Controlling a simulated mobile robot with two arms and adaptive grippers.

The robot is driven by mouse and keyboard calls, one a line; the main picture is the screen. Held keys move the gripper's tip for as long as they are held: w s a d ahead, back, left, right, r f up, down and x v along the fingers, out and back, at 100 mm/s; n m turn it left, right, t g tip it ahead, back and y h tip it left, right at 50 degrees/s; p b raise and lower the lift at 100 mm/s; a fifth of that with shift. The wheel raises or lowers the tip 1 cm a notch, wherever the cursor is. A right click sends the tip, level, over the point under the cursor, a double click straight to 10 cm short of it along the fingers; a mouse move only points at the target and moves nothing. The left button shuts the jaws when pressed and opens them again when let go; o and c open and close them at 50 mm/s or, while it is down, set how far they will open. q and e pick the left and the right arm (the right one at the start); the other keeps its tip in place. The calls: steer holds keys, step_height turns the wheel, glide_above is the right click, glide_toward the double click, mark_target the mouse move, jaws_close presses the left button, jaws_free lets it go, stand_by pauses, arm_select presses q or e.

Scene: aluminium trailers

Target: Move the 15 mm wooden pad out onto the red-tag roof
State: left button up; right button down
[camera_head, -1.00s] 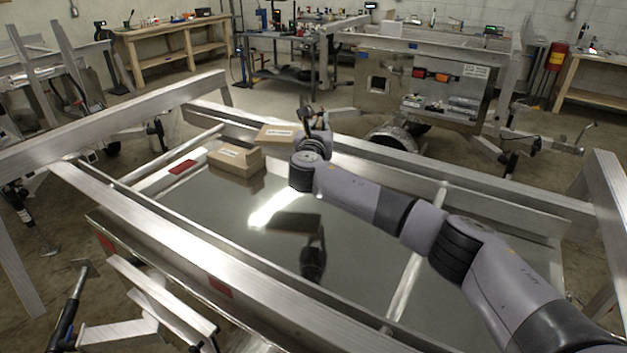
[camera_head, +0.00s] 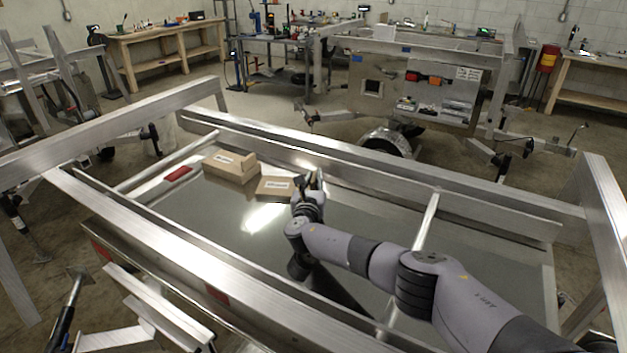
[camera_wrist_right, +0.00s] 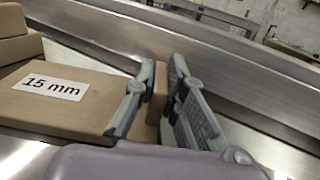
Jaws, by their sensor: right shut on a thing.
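The 15 mm wooden pad (camera_head: 274,190) is a flat tan block with a white label; its label reads "15 mm" in the right wrist view (camera_wrist_right: 55,88). My right gripper (camera_head: 306,184) is shut on the pad's right end. The fingers straddle that end in the wrist view (camera_wrist_right: 158,100). The pad is over the shiny roof sheet (camera_head: 215,215); I cannot tell whether it touches. A red tag (camera_head: 178,174) lies at the roof's far left end. My left gripper is not in view.
Other stacked wooden pads (camera_head: 230,168) sit just left of the held pad. Aluminium rails (camera_head: 380,165) border the roof, and a crossbar (camera_head: 427,222) runs to the right. The roof's middle and near left are clear. Another trailer (camera_head: 420,85) stands behind.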

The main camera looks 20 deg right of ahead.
steer(key=c, duration=2.1)
jaws_free()
steer(key=shift+s+f, duration=0.1)
steer(key=shift+f, duration=0.05)
steer(key=o, duration=0.4)
steer(key=shift+o, duration=0.2)
steer(key=shift+r, duration=0.35)
steer(key=p+v, duration=0.6)
steer(key=p, duration=0.1)
steer(key=shift+s+a+r+p, duration=0.1)
steer(key=shift+s+a+p, duration=0.05)
steer(key=shift+s+p, duration=0.15)
steer(key=shift+s+a+f, duration=0.15)
steer(key=shift+s+f, duration=0.05)
steer(key=shift+s, duration=0.15)
